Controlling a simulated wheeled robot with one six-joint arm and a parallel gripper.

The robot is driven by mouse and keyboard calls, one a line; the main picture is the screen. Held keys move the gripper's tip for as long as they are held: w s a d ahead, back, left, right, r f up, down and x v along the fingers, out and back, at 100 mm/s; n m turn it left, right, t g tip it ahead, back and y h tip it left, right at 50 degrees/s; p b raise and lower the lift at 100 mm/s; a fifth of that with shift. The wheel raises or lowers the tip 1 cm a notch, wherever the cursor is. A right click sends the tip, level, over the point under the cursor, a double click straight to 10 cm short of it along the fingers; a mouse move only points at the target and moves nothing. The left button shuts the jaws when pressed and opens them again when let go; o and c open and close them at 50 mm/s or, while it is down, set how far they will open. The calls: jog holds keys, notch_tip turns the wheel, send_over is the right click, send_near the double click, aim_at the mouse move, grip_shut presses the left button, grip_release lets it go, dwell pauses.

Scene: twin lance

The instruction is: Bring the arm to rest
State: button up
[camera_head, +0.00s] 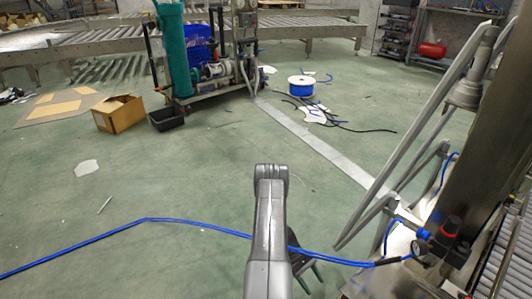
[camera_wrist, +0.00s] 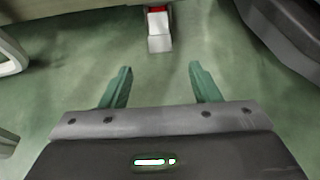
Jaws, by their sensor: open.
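My gripper (camera_wrist: 160,84) shows in the wrist view with its two green fingers spread apart. It is open, and nothing is between the fingers. Green floor lies beyond them. In the head view my grey arm stands at the lower middle over the floor. A green finger of my gripper (camera_head: 314,272) shows there at the arm's right side, low in the picture; the rest of the gripper is mostly hidden behind the arm.
A blue hose (camera_head: 190,221) crosses the floor and passes behind my arm. A metal frame with a regulator (camera_head: 447,236) stands close on the right. A cardboard box (camera_head: 118,113), black bin (camera_head: 166,119) and blue spool (camera_head: 301,86) are farther off. The left floor is largely open.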

jog(key=b+x, duration=0.2)
jog(key=x, duration=0.7)
jog(key=shift+a, duration=0.1)
jog(key=shift+r+y, duration=0.3)
jog(key=shift+r, duration=0.15)
jog(key=shift+r+t+y+p, duration=0.7)
jog(key=shift+r+t+p, duration=0.1)
jog(key=shift+t, duration=0.2)
jog(key=w+a+r+t+y+p, duration=0.1)
jog(key=w+r+p, duration=0.1)
jog(key=r+p, duration=0.2)
jog(key=w+a+r+t+y+p, duration=0.1)
jog(key=r+p, duration=0.3)
jog(key=r, duration=0.6)
jog(key=shift+w+a+t, duration=0.3)
jog(key=shift+w+a, duration=0.05)
jog(key=shift+a, duration=0.2)
jog(key=shift+r, duration=0.2)
